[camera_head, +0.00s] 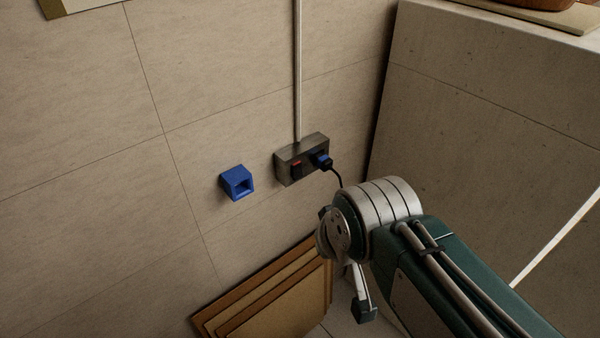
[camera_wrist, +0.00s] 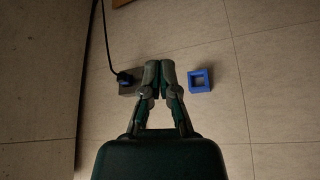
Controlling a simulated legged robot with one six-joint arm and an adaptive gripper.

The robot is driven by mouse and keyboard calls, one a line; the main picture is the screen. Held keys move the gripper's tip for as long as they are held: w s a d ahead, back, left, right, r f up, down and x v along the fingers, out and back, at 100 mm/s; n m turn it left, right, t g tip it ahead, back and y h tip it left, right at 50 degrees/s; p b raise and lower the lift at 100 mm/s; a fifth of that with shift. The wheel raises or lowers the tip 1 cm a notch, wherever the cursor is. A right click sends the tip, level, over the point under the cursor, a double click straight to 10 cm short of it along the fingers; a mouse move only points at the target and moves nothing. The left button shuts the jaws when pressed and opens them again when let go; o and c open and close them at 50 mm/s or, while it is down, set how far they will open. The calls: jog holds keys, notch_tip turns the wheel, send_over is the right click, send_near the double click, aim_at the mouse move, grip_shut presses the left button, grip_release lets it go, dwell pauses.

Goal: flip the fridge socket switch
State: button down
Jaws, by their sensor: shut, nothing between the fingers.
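A grey socket box (camera_head: 301,160) is fixed to the tiled wall, with a red switch (camera_head: 296,163) on its left part. A blue plug (camera_head: 322,161) with a black cord sits in its right part. In the wrist view the picture is turned over: the socket box (camera_wrist: 126,89) shows left of my fingers, with the blue plug (camera_wrist: 124,78) in it. The red switch is hidden there, behind or beside my fingers. My gripper (camera_wrist: 159,64) is shut and empty, its fingertips in front of the box's edge. I cannot tell whether they touch it.
A blue square holder (camera_head: 237,183) is on the wall left of the socket box. A pale conduit (camera_head: 298,70) runs up from the box. Brown boards (camera_head: 280,295) lean on the wall below. A stone-faced counter (camera_head: 480,110) stands at the right.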

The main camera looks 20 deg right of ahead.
aim_at(298, 171)
jog(key=w+d+m+y, duration=0.1)
jog(key=w+d+m, duration=0.2)
jog(key=m, duration=0.7)
jog(key=w+d+f+m+t, duration=0.1)
jog(key=w+d+m, duration=0.2)
jog(key=w+m, duration=0.5)
jog(key=w+d+f+m+y, duration=0.1)
jog(key=w+d+m, duration=0.2)
jog(key=m, duration=1)
jog(key=w, duration=0.2)
jog(key=shift+w+d+f+m+t+y, duration=0.2)
jog(key=shift+w+d+m+t+y, duration=0.1)
jog(key=shift+d+m, duration=0.1)
jog(key=w+a+r+x, duration=0.1)
jog(key=w+x, duration=0.1)
jog(key=x, duration=1.1)
jog(key=shift+r, duration=0.4)
